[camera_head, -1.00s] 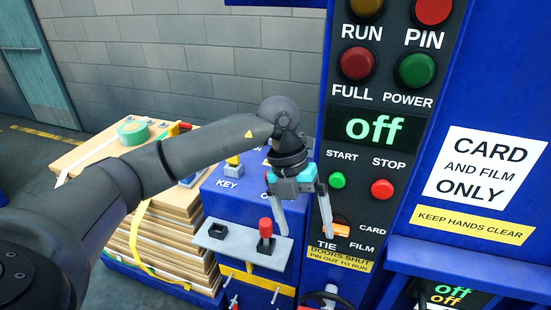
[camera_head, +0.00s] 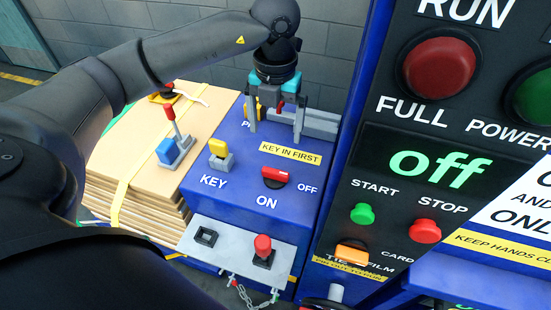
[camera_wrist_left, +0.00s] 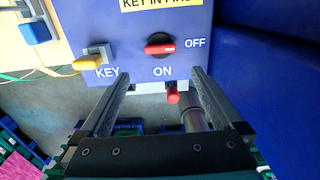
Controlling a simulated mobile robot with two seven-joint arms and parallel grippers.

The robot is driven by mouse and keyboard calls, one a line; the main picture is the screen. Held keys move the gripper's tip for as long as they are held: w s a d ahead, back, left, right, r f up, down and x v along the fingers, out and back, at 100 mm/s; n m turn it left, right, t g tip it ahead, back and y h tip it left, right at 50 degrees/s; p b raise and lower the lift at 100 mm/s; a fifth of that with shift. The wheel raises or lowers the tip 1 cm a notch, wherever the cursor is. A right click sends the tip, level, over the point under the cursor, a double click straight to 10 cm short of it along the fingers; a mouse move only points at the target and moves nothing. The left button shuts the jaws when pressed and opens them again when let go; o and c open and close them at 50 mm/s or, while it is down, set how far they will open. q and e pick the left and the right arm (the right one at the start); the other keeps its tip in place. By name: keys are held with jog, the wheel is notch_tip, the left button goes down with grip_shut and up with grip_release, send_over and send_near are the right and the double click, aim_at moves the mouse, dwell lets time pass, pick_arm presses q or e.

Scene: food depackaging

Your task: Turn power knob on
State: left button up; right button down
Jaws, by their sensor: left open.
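The red power knob (camera_head: 274,177) sits on a black round base on top of the blue box, between the ON and OFF labels. It also shows in the left wrist view (camera_wrist_left: 160,46), its white-marked end toward OFF. A yellow key (camera_head: 219,150) stands in its holder left of the knob; it also shows in the left wrist view (camera_wrist_left: 88,62). My left gripper (camera_head: 275,132) is open and empty, fingers pointing down, apart from the knob and appearing behind it in the head view. In the left wrist view the fingertips (camera_wrist_left: 160,74) appear below the knob. My right gripper is not in view.
A grey ledge (camera_head: 215,257) with a red-topped plunger (camera_head: 262,246) sits at the box front. Left are a cardboard stack (camera_head: 120,165) and a blue block with a red lever (camera_head: 172,145). The dark control panel (camera_head: 400,190) reads "off" and stands to the right.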

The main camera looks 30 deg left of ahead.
aim_at(275, 171)
pick_arm(q)
notch_tip(275, 171, down, 14)
jog(key=shift+s+r+p, duration=0.1)
jog(key=shift+r+p, duration=0.1)
jog(key=shift+p, duration=0.55)
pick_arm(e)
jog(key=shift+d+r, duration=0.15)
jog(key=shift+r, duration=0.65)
pick_arm(q)
jog(key=c, duration=1.1)
jog(key=shift+c, duration=0.2)
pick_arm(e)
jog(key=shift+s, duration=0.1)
